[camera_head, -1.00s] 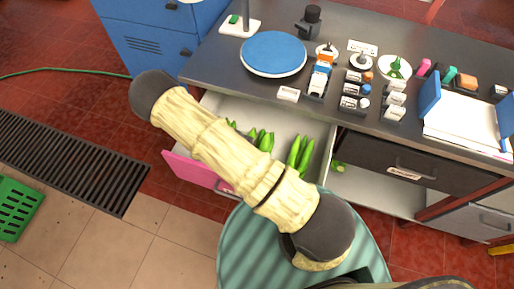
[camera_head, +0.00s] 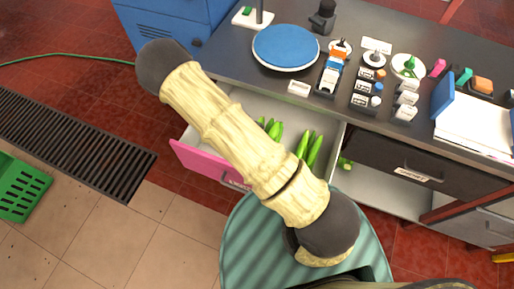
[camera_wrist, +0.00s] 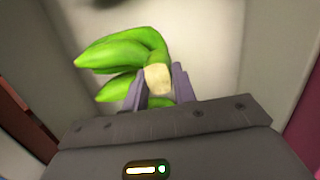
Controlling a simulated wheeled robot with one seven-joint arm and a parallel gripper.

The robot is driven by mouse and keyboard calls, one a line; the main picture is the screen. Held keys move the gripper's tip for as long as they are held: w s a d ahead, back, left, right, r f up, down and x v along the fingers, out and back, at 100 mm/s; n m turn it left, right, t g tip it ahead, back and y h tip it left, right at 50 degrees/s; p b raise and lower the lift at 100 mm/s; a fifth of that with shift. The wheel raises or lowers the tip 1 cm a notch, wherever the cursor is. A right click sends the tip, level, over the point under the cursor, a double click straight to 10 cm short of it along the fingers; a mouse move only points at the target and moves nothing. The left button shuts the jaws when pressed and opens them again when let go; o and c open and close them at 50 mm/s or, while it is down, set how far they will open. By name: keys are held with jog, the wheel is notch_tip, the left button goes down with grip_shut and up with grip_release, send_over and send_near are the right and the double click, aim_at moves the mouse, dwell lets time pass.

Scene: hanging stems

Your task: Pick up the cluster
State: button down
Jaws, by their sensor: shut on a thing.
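A cluster of green, banana-like fruit (camera_wrist: 115,55) with a pale cream crown (camera_wrist: 158,78) fills the upper left of the wrist view. My gripper (camera_wrist: 158,88) is shut on it at the crown, with grey-purple fingers on either side. The fruits point left, over the pale drawer floor. In the head view my arm hides the gripper. Green fruit shows in the open drawer (camera_head: 239,98) in two groups, one beside my arm (camera_head: 274,130) and one farther right (camera_head: 310,148). I cannot tell which of these, if any, is the held cluster.
The pink drawer front (camera_head: 205,165) stands pulled out. The dark worktop (camera_head: 225,58) above carries a blue round plate (camera_head: 286,46), small blocks and a paper tray (camera_head: 475,125). A dark drawer (camera_head: 400,165) is at the right.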

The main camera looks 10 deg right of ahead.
jog(key=shift+r, duration=2.8)
notch_tip(320, 180, up, 14)
jog(key=p, duration=1.1)
jog(key=shift+f, duration=0.2)
